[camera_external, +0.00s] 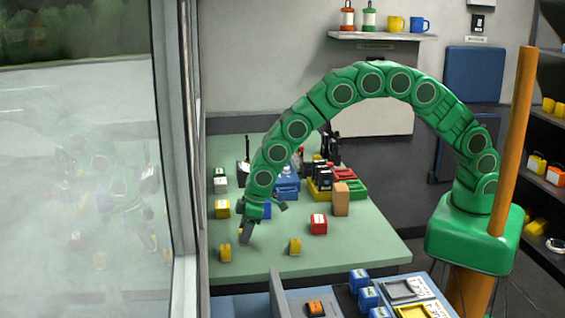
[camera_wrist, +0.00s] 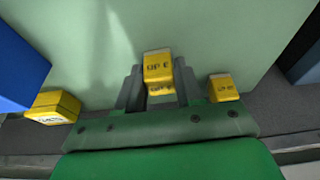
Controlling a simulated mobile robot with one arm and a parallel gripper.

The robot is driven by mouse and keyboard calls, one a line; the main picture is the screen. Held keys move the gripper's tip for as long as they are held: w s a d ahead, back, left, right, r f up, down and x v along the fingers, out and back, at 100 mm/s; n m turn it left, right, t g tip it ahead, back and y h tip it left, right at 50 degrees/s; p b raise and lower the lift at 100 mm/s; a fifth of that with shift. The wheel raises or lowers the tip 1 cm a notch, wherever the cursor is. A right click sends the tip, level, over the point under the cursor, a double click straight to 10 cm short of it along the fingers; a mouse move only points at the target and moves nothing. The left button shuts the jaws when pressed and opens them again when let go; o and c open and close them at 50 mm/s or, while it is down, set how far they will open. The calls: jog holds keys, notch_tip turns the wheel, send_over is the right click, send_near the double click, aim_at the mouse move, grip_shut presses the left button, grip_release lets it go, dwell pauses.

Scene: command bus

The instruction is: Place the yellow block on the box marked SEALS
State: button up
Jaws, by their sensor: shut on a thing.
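My gripper (camera_external: 246,233) is low over the left front of the green table, its fingers pointing down. In the wrist view my gripper (camera_wrist: 157,88) is shut on a yellow block (camera_wrist: 158,66) with dark lettering. In the external view the held block is mostly hidden by the fingers. Other yellow blocks stand on the table: one at the left front (camera_external: 225,254), one to the right of the gripper (camera_external: 294,247) and one behind at the left (camera_external: 222,209). Labels are too small to read, so I cannot tell which box is marked SEALS.
A red box (camera_external: 318,225) and a tan block (camera_external: 341,199) stand right of the gripper. Coloured trays (camera_external: 342,190) with dark items lie behind. Blue boxes (camera_external: 368,297) sit on the front bench. A window (camera_external: 80,160) borders the left. The table's right front is clear.

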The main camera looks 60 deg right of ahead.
jog(key=shift+c, duration=0.5)
jog(key=shift+r, duration=0.55)
notch_tip(320, 180, up, 2)
jog(key=shift+r, duration=0.15)
jog(key=s+d+r, duration=0.9)
jog(key=s+r, duration=0.1)
jog(key=s, duration=0.1)
jog(key=s+d+r, duration=0.2)
jog(key=s+d, duration=0.5)
jog(key=d, duration=0.2)
jog(key=s+d+r, duration=0.2)
jog(key=s+d, duration=0.6)
jog(key=d, duration=0.2)
send_near(316, 219)
jog(key=shift+w+a+f, duration=0.15)
jog(key=shift+a+f, duration=0.05)
jog(key=shift+f, duration=0.25)
jog(key=shift+w+a+f, duration=0.3)
jog(key=shift+w+f, duration=0.15)
jog(key=shift+f, duration=1.75)
